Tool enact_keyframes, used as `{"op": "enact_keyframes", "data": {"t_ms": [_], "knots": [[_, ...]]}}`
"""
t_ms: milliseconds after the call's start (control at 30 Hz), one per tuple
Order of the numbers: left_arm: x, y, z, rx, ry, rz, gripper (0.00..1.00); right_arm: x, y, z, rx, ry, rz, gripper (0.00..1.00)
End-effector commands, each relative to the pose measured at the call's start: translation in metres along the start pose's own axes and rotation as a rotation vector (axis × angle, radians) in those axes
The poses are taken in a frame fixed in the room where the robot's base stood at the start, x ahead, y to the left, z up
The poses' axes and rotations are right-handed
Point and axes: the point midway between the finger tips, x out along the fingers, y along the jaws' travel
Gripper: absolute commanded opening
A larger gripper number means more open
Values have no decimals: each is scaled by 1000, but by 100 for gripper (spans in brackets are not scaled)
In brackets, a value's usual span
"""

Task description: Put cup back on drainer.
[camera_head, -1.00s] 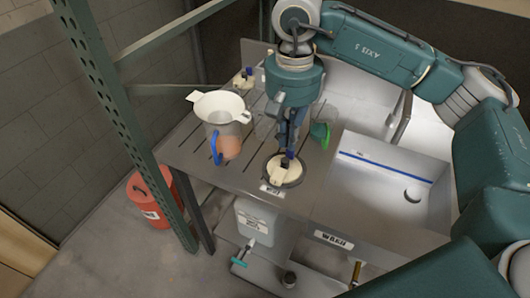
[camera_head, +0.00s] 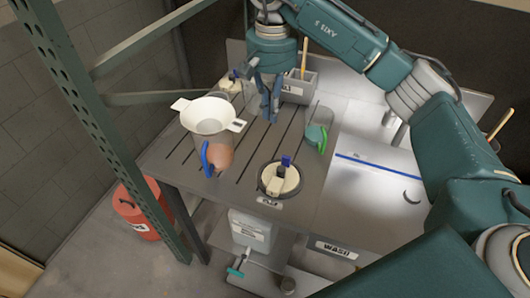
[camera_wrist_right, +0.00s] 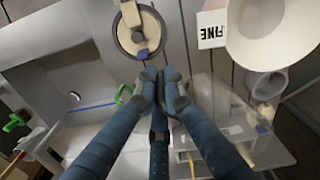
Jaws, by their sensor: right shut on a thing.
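A clear cup (camera_head: 317,137) with a green handle stands at the right of the slatted drainer surface (camera_head: 165,160), beside the sink; its green handle also shows in the wrist view (camera_wrist_right: 123,95). A clear jug (camera_head: 216,150) with a blue handle and orange-brown contents stands at the left under a white funnel. My right gripper (camera_head: 270,112) points down above the slats, between jug and green-handled cup, apart from both. Its fingers (camera_wrist_right: 160,73) are close together; whatever is between them is hidden. My left gripper is out of view.
A white round piece with a blue knob (camera_head: 279,180) sits in a dark ring at the drainer's front edge. A white funnel (camera_head: 208,115) tops the jug. Behind are a small bottle (camera_head: 230,88) and a grey caddy (camera_head: 299,88).

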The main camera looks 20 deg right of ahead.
Motion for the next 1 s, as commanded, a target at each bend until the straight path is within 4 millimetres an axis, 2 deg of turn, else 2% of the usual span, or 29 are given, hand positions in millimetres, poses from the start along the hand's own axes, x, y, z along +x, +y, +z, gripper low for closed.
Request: {"op": "enact_keyframes", "data": {"t_ms": [33,233,400,667,900,1000], "knots": [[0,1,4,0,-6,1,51,17,0,2,-2,-8,2,0],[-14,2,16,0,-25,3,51,66,1,1,0,-5,3,0],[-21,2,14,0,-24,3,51,100,0,1,-1,-2,2,0],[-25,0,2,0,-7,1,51,120,0,0,-1,0,0,0],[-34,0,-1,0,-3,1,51,153,-1,0,-1,-1,0,0],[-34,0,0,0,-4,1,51,156,-1,-1,-2,1,-1,0]]}}
